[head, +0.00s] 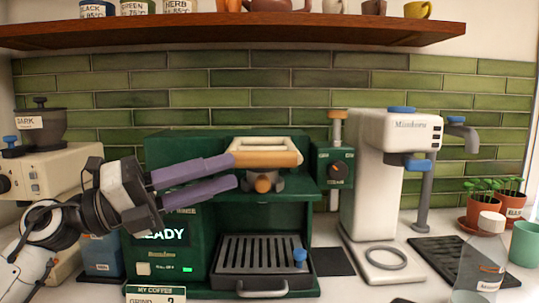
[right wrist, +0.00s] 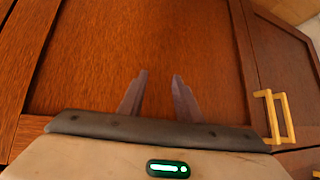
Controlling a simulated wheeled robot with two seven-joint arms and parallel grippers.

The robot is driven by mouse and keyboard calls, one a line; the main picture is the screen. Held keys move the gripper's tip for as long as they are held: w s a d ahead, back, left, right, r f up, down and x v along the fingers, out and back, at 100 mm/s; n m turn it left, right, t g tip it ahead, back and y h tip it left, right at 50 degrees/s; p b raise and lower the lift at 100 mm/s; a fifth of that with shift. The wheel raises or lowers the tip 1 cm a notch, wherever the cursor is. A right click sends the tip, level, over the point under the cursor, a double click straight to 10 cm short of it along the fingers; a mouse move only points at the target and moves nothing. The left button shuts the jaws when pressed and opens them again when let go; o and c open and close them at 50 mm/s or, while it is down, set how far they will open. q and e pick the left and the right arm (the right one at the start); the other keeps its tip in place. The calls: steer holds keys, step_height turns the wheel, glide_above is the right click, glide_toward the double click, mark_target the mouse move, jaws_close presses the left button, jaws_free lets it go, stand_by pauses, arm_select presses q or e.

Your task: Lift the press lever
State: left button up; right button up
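The press lever (head: 265,153) is a pale wooden loop-shaped handle on the front top of the green coffee machine (head: 190,245). It lies low and roughly level, above a round orange-brown part. My left gripper (head: 234,171) reaches in from the left with two purple fingers parted. Its upper fingertip is right by the left end of the lever; I cannot tell whether they touch. Nothing shows between the fingers. My right gripper (right wrist: 160,76) is open and empty in the right wrist view, in front of brown wooden cupboard doors (right wrist: 150,40).
A white machine (head: 375,185) stands right of the green one. A grinder (head: 45,128) is at the left. A shelf (head: 230,36) with jars and cups hangs above. A clear bottle (head: 482,262) stands front right. A gold handle (right wrist: 280,117) is on a cupboard door.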

mark_target(270, 159)
arm_select(q)
steer(key=x, duration=0.3)
steer(key=p+x, duration=0.1)
steer(key=x, duration=0.5)
steer(key=shift+s+d+r, duration=0.1)
steer(key=shift+s+d, duration=0.1)
steer(key=shift+s, duration=0.05)
jaws_close()
